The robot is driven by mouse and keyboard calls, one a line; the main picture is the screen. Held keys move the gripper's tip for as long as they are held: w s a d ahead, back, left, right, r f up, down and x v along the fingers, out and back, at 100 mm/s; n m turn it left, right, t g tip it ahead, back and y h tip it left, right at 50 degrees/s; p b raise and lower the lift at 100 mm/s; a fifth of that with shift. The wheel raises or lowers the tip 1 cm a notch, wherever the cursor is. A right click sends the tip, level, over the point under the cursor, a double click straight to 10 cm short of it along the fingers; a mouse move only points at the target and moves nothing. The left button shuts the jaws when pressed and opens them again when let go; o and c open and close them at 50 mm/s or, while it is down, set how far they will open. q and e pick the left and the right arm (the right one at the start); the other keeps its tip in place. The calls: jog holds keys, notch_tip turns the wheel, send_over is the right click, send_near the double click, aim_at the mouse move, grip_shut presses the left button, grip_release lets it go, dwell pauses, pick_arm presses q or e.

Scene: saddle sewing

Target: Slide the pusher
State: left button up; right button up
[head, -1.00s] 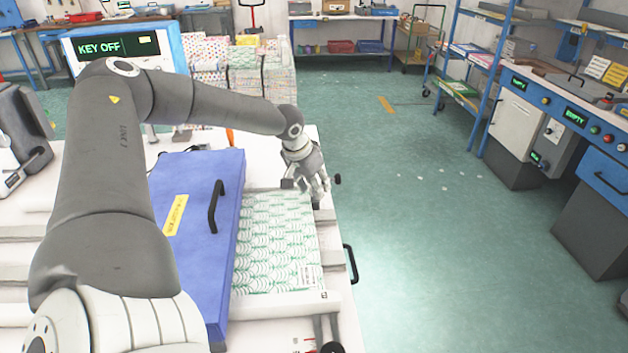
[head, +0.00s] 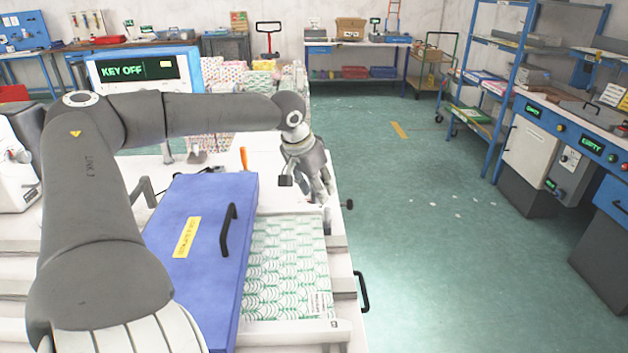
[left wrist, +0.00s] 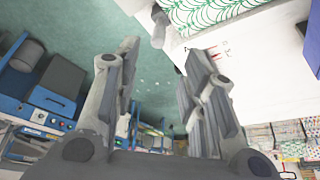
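A dark knob on a short rod (head: 349,204) sticks out from the table's right edge, near the far right corner of the green-and-white patterned stack (head: 290,265); it may be the pusher, but I cannot tell for sure. My left gripper (head: 322,192) hangs just left of and above the knob, with its fingers apart. In the left wrist view its open fingers (left wrist: 165,58) have nothing between them. A grey rod-like part (left wrist: 158,26) shows beyond them, beside the patterned stack (left wrist: 200,12). Contact is not visible. My right gripper is out of view.
A blue lid-like panel with a black handle (head: 229,230) stands left of the stack. Another black handle (head: 362,292) is on the table's right side. A "KEY OFF" display (head: 138,70) stands behind. The floor at right (head: 430,260) is clear.

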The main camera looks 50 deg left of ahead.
pick_arm(q)
jog(key=shift+v, duration=1.15)
